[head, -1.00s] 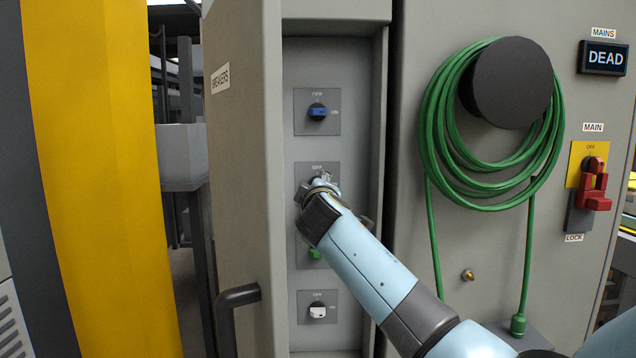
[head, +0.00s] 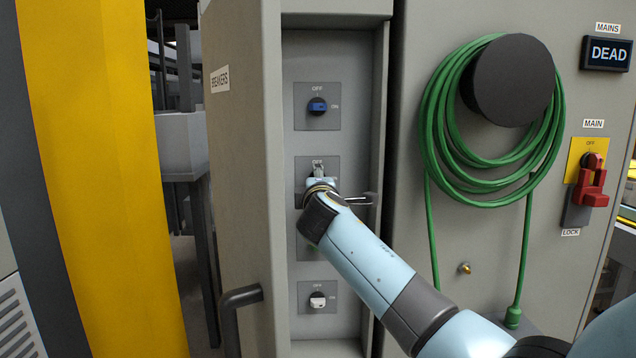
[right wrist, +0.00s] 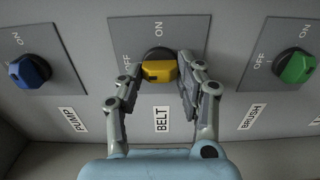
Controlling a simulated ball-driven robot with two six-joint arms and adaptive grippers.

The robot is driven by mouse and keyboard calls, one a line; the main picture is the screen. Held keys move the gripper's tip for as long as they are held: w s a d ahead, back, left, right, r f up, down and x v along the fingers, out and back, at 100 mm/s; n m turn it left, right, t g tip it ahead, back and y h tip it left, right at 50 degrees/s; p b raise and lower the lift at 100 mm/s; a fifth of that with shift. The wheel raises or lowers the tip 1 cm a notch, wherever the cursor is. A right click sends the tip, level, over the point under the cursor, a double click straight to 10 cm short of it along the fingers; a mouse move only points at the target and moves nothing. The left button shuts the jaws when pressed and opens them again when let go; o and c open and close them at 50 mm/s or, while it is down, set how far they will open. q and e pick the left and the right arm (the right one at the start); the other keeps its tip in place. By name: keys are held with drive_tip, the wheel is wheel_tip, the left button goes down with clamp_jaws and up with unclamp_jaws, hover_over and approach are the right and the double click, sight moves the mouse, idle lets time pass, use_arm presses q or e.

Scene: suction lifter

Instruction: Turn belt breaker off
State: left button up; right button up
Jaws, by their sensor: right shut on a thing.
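The belt breaker is a yellow knob (right wrist: 160,71) on a grey plate with ON and OFF marks, above a BELT label (right wrist: 162,119) in the right wrist view. My right gripper (right wrist: 160,72) is shut on this knob, one finger on each side. In the head view, my right gripper (head: 320,178) is at the second plate from the top of the breaker column and hides the knob. I cannot tell for sure which mark the knob points to. My left gripper is not in view.
A blue PUMP knob (right wrist: 30,71) and a green BRUSH knob (right wrist: 296,68) flank the belt knob. A white knob (head: 317,300) is lowest. The cabinet side and its handle (head: 240,297) stand left of the recess. A green hose (head: 437,130) and red main switch (head: 591,182) are right.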

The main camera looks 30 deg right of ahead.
drive_tip(key=o, duration=1.2)
drive_tip(key=shift+c, duration=0.2)
drive_tip(key=v, duration=1.2)
